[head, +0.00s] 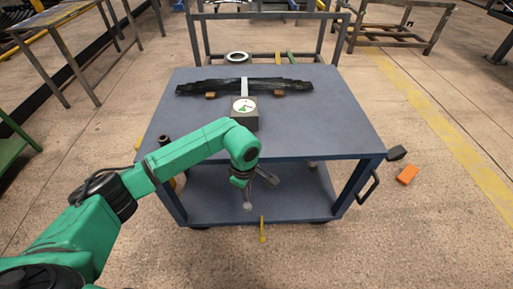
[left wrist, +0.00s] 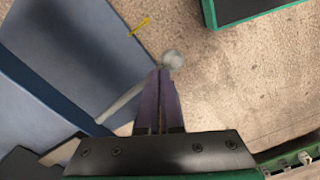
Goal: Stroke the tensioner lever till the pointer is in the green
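The tensioner lever is a pale rod (left wrist: 122,106) ending in a round grey knob (left wrist: 173,60). In the head view the knob (head: 247,207) hangs below the cart top's front edge. My left gripper (left wrist: 160,74) has its two dark fingers together, with the rod running across behind the tips and the knob just beyond them. I cannot tell whether they touch the lever. In the head view my left wrist hides most of the rod. The gauge (head: 244,106) has a white face with a green area; its pointer is too small to read. My right gripper is out of view.
A blue cart (head: 325,135) carries the dark leaf spring (head: 240,86) on small wooden blocks. Its right front has a black handle (head: 369,187). An orange block (head: 407,174) and a yellow tool (head: 262,230) lie on the floor. The cart top's right side is clear.

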